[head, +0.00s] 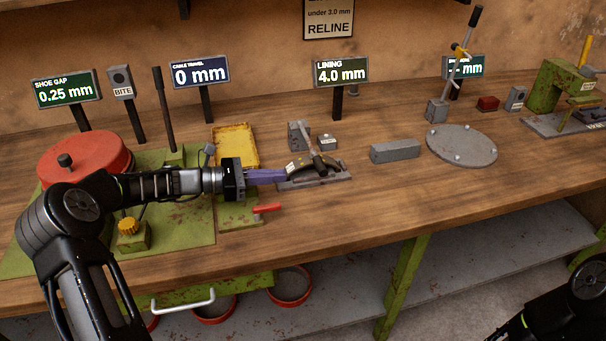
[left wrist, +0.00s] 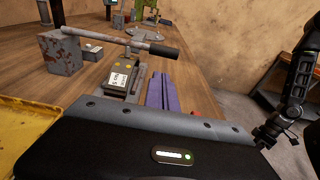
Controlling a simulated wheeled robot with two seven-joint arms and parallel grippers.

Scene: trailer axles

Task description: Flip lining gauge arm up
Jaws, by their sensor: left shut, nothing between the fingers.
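The lining gauge's grey block (head: 298,136) stands on the bench below the sign reading LINING 4.0 mm (head: 341,72). Its arm (head: 309,140) slants down over the curved brake shoe (head: 315,164), with the dark grip end low. In the left wrist view the arm (left wrist: 110,37) lies nearly level, ending in a black grip (left wrist: 163,50). My left gripper (head: 284,176) is shut and empty, its purple fingers (left wrist: 160,93) beside the near end of the shoe, below the arm's grip. I cannot tell if they touch the shoe. My right arm (head: 575,300) is low at the right, off the bench.
A yellow tray (head: 236,146) and a red drum (head: 84,160) are left of the gauge. A red-handled lever (head: 267,208) is in front of my left gripper. A grey bar (head: 395,151) and round plate (head: 461,146) lie right. Bare wood is clear at front right.

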